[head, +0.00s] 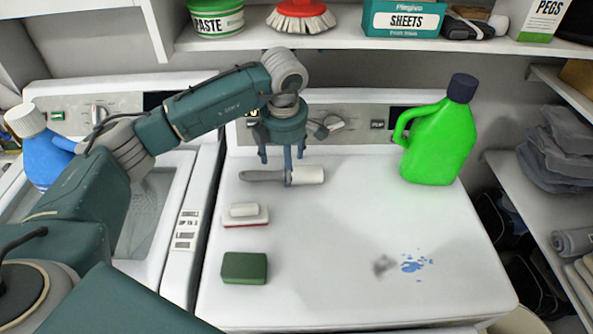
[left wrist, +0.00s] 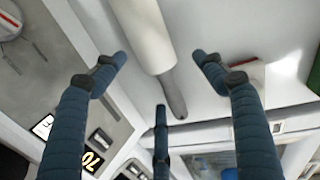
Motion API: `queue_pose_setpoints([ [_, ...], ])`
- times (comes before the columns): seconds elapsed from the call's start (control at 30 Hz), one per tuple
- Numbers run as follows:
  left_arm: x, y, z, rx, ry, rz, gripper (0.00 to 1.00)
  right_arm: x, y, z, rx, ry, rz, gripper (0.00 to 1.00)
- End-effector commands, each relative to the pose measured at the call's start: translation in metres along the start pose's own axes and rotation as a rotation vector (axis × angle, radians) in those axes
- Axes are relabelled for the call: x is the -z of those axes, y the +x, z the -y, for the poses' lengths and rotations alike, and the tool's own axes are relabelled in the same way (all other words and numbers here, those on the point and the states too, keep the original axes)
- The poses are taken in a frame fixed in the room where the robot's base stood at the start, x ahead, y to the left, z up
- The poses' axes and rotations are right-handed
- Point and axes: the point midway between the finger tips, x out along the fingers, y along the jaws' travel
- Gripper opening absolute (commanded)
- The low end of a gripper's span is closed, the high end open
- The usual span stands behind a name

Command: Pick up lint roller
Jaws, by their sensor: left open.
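The lint roller (head: 307,175) lies on the white top of the right-hand machine, its white roll to the right and its grey handle to the left. In the left wrist view its white roll (left wrist: 144,34) runs down from the top edge and its handle (left wrist: 173,95) ends near the middle. My left gripper (head: 285,160) hangs just above it, fingers pointing down and spread open. In the left wrist view the open fingers (left wrist: 163,80) stand around the handle with nothing between them gripped. My right gripper is not in view.
A white-and-red brush (head: 246,215) and a green sponge (head: 244,268) lie in front of the roller. A green jug (head: 432,145) stands at the back right. Blue and grey stains (head: 412,263) mark the top. A shelf (head: 345,38) runs above the back.

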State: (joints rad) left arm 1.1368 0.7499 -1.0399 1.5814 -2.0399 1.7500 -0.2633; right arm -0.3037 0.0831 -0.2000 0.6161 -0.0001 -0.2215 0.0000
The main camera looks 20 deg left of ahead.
Motion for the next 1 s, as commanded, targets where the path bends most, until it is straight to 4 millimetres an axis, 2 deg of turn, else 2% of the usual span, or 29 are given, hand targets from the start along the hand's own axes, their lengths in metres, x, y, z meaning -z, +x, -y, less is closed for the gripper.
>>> queue_pose_setpoints([
  [0.03,0.001,0.004,-0.001,0.006,-0.002,-0.005,0.71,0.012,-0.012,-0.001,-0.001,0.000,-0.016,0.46],
  [0.17,0.001,0.025,-0.002,0.005,0.000,-0.003,0.71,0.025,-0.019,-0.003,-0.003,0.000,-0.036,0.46],
  [0.3,0.001,0.035,-0.003,0.002,-0.001,-0.002,0.71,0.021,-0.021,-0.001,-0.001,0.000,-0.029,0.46],
  [0.5,0.000,0.037,-0.003,0.001,-0.001,-0.001,0.71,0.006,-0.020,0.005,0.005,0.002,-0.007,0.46],
  [0.57,0.000,0.037,-0.003,0.001,-0.001,-0.001,0.61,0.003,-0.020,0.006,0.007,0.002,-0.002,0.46],
  [0.7,0.000,0.036,-0.003,0.001,-0.001,-0.001,0.33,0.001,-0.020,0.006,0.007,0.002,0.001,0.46],
  [0.77,0.000,0.036,-0.003,0.001,-0.001,-0.001,0.23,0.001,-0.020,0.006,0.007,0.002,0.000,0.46],
  [1.0,0.000,0.036,-0.003,0.001,-0.001,-0.001,0.23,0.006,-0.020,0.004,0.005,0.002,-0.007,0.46],
])
